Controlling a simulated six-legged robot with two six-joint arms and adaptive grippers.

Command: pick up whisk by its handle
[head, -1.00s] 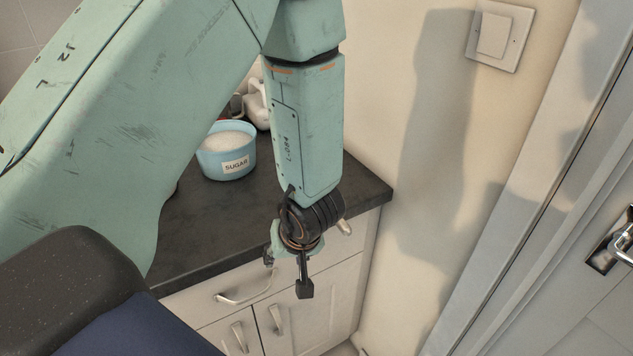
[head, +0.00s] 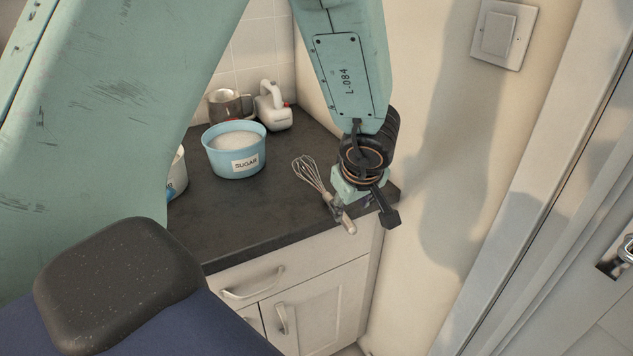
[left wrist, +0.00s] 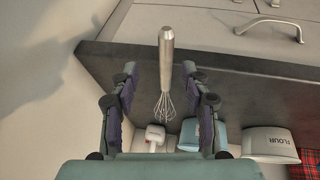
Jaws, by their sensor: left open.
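The whisk (head: 316,182) lies on the dark counter near its right front corner. Its wire head points to the back left and its pale handle reaches the front edge. My left gripper (head: 362,214) is open, above the counter corner at the handle. In the left wrist view the whisk's metal handle (left wrist: 166,62) shows beyond and between the open fingers of my left gripper (left wrist: 149,82), with nothing gripped. The gripper partly hides the whisk in the head view. My right gripper is not in view.
On the counter (head: 230,215) stand a blue sugar tub (head: 233,160), a white mixer (head: 274,108) and a metal mug (head: 228,106). A flour container (left wrist: 268,142) shows in the left wrist view. The wall (head: 430,150) is close to the right of the gripper.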

